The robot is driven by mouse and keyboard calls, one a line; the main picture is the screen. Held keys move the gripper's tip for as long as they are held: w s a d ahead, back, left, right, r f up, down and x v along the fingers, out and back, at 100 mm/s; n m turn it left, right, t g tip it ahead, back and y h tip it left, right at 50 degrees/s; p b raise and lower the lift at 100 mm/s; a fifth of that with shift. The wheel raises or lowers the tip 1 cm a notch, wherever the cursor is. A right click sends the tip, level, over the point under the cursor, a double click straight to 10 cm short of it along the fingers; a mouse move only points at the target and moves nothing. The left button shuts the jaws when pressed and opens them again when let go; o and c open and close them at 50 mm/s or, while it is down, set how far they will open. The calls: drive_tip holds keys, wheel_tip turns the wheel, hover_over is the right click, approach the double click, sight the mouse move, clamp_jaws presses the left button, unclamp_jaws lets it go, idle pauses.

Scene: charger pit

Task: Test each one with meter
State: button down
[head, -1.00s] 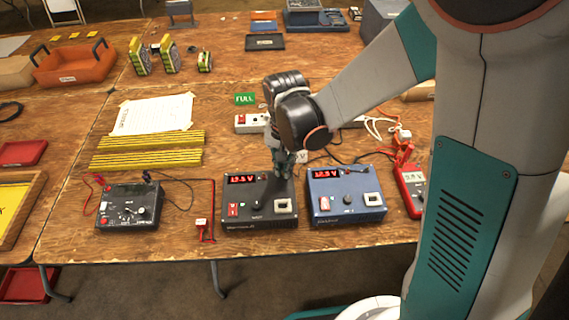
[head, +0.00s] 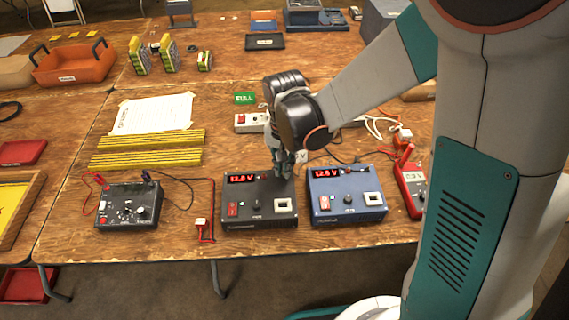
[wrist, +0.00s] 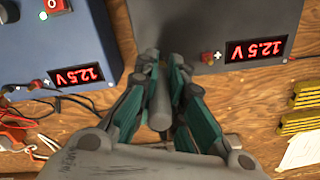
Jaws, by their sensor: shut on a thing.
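A black charger (head: 258,213) with a red lit display stands near the table's front edge. A blue charger (head: 346,207) stands to its right. Both displays read 12.5 V, upside down in the wrist view. My gripper (head: 283,172) is at the back right of the black charger, pointing down. In the wrist view my gripper (wrist: 160,70) is shut on a grey rod (wrist: 160,105), whose tip is at the black charger's back edge. I cannot tell whether it touches a terminal. A red handheld meter (head: 411,187) lies at the right, partly behind my arm. A black dial meter (head: 130,206) is at the left.
Yellow-black strips (head: 148,150) and a paper sheet (head: 152,114) lie behind the dial meter. A white power strip (head: 252,122) and a green FULL card (head: 245,98) are behind the chargers. Red and white cables (head: 385,128) tangle at right. An orange tray (head: 75,63) is far left.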

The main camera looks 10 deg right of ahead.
drive_tip(key=shift+f, duration=0.1)
drive_tip(key=c, duration=1.6)
unclamp_jaws()
drive_tip(key=shift+o, duration=0.2)
drive_tip(key=shift+o, duration=1.4)
drive_tip(key=shift+r+p, duration=2.65)
drive_tip(key=shift+r, duration=1.1)
